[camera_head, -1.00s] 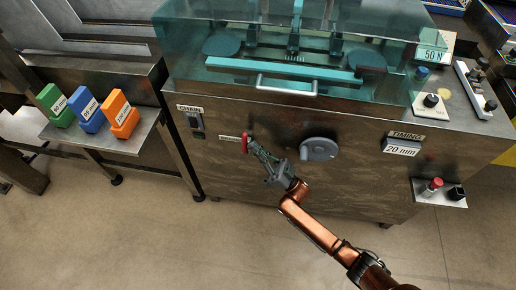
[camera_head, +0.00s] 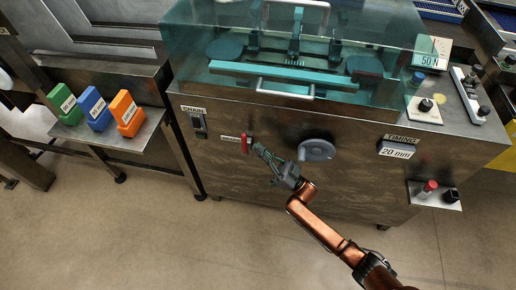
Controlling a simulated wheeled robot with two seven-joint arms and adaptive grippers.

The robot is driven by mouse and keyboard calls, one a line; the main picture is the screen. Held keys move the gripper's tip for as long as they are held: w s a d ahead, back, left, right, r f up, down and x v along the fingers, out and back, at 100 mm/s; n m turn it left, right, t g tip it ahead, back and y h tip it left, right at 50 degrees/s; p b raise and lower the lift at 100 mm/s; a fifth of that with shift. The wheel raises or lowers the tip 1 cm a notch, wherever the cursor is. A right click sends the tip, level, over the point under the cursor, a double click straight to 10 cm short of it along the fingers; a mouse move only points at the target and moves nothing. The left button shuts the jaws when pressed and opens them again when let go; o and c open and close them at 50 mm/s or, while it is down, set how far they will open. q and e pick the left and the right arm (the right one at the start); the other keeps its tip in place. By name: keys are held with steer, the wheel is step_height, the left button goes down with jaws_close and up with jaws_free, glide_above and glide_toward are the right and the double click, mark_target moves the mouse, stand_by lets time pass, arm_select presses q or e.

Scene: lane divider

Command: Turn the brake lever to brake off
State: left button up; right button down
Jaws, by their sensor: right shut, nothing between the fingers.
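The red lever (camera_head: 246,143) is on the front panel of the steel machine, to the right of a small white label (camera_head: 230,137) too small to read. It looks close to upright and is partly near my fingers. My right gripper (camera_head: 259,149) is shut and empty, just to the right of and slightly below the lever. A small gap seems to lie between the fingertips and the lever. My left gripper is not in view.
A grey round crank (camera_head: 316,150) sits close to the right of my right gripper. The CHAIN switch (camera_head: 199,125) is to the left, the TIMING display (camera_head: 397,149) to the right. A teal clear cover (camera_head: 290,50) tops the machine. Coloured blocks (camera_head: 95,108) stand on a left shelf.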

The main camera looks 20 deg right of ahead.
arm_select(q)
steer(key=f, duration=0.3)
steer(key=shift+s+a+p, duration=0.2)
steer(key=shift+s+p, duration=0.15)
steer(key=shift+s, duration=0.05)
arm_select(e)
steer(key=v, duration=1.1)
steer(key=shift+s+d+r+t, duration=0.2)
steer(key=shift+s+d+t, duration=0.05)
steer(key=shift+d+t, duration=0.05)
